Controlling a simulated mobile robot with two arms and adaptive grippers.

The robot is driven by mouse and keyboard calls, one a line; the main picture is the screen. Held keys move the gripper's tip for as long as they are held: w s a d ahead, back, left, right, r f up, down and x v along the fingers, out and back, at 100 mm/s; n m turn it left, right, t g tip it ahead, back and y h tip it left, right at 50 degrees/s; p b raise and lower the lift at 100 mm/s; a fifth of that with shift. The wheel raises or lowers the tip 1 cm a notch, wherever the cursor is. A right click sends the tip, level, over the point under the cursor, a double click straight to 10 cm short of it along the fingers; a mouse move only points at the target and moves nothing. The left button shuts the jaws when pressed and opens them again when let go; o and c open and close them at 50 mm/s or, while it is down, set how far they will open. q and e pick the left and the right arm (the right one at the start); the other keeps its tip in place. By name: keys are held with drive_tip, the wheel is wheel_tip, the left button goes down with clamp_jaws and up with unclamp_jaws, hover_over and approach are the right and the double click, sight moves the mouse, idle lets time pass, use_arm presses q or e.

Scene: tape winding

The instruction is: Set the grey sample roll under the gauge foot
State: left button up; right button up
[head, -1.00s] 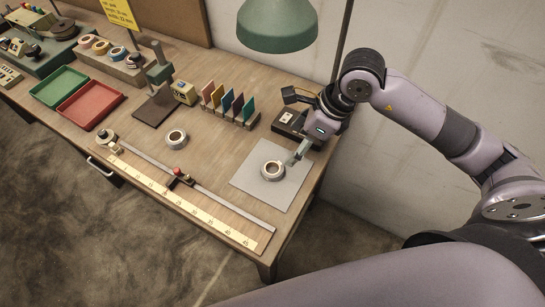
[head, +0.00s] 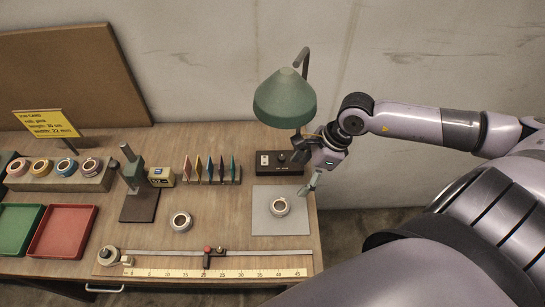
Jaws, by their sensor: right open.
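A grey-white roll with a brown core (head: 279,207) lies flat on a grey square mat (head: 265,227). A similar pale roll (head: 181,221) lies on the bare table left of the mat; I cannot tell which is the grey sample roll. A green gauge stand (head: 133,172) rises from a dark base plate (head: 140,207), with a small yellow display box (head: 161,177) beside it. No roll shows on the base plate. My right gripper (head: 304,192) is open and empty at the mat's upper right edge, beside the mat roll and apart from it. My left gripper is out of view.
A ruler with a slide (head: 207,255) runs along the front edge. Coloured cards (head: 210,170) stand behind the free roll. A green lamp (head: 285,98) hangs above a black control box (head: 279,162). Red (head: 63,232) and green (head: 17,229) trays and a roll rack (head: 60,178) are at left.

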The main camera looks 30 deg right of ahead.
wheel_tip(320, 180, down, 4)
drive_tip(key=p, duration=0.4)
approach(277, 208)
drive_tip(key=shift+w+a+f, duration=0.3)
drive_tip(key=shift+w+a, duration=0.1)
drive_tip(key=shift+a, duration=0.2)
drive_tip(key=shift+f, duration=0.2)
drive_tip(key=p+x, duration=0.1)
drive_tip(key=x, duration=0.1)
drive_tip(key=p+x, duration=0.1)
drive_tip(key=x, duration=0.1)
drive_tip(key=shift+s+d+f, duration=0.15)
drive_tip(key=shift+s+d, duration=0.1)
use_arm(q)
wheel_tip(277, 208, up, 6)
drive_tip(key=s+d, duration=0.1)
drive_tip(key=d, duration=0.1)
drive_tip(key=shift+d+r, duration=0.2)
use_arm(e)
drive_tip(key=shift+w+f, duration=0.1)
drive_tip(key=shift+f, duration=0.3)
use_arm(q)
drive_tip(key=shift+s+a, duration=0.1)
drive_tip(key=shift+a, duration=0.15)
use_arm(e)
drive_tip(key=c, duration=1.1)
drive_tip(key=shift+o, duration=0.2)
drive_tip(key=shift+r, duration=0.15)
